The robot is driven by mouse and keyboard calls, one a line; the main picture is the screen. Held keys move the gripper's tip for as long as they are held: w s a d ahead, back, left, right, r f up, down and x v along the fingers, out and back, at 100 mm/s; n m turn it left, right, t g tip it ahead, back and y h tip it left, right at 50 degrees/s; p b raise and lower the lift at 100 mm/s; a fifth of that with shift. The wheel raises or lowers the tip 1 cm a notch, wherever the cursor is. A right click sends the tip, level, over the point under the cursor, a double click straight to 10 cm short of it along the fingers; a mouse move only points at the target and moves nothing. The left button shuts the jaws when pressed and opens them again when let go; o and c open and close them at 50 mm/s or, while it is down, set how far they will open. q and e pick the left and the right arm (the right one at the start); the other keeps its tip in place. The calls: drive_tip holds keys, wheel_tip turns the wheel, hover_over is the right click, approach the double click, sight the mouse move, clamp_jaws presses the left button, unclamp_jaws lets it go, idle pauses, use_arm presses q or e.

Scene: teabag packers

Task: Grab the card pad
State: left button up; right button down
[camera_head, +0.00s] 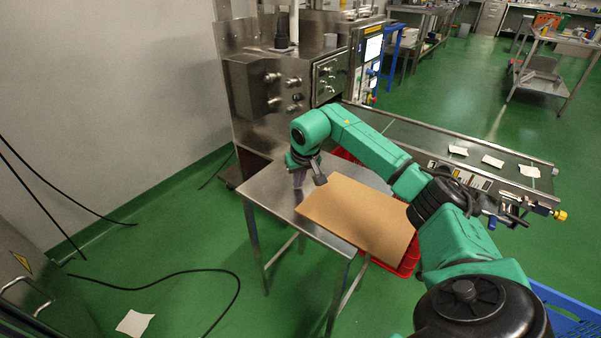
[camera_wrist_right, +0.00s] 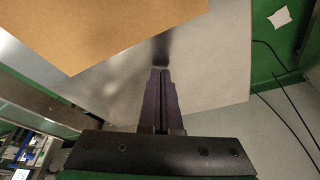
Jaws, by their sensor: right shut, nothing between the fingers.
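The card pad (camera_head: 358,216) is a flat tan sheet. It lies partly on the steel table (camera_head: 266,190), and its right part reaches out over a red crate (camera_head: 408,262). In the right wrist view the card pad (camera_wrist_right: 95,30) fills the upper left, with one corner pointing down. My left gripper is not in view.
A conveyor (camera_head: 430,140) with several white packets runs behind the table. A steel machine (camera_head: 290,80) stands at the back. A blue crate (camera_head: 565,312) is at the lower right. Black cables lie on the green floor at left. The table's left part is bare.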

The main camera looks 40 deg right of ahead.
sight(305, 201)
drive_tip(key=s, duration=0.1)
drive_tip(key=s+a, duration=0.1)
drive_tip(key=s, duration=0.1)
drive_tip(key=shift+s+f, duration=0.1)
drive_tip(key=shift+s, duration=0.35)
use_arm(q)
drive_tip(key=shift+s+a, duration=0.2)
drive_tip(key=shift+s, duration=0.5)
use_arm(e)
drive_tip(key=shift+a, duration=0.1)
drive_tip(key=shift+s+a, duration=0.25)
drive_tip(key=shift+s, duration=0.75)
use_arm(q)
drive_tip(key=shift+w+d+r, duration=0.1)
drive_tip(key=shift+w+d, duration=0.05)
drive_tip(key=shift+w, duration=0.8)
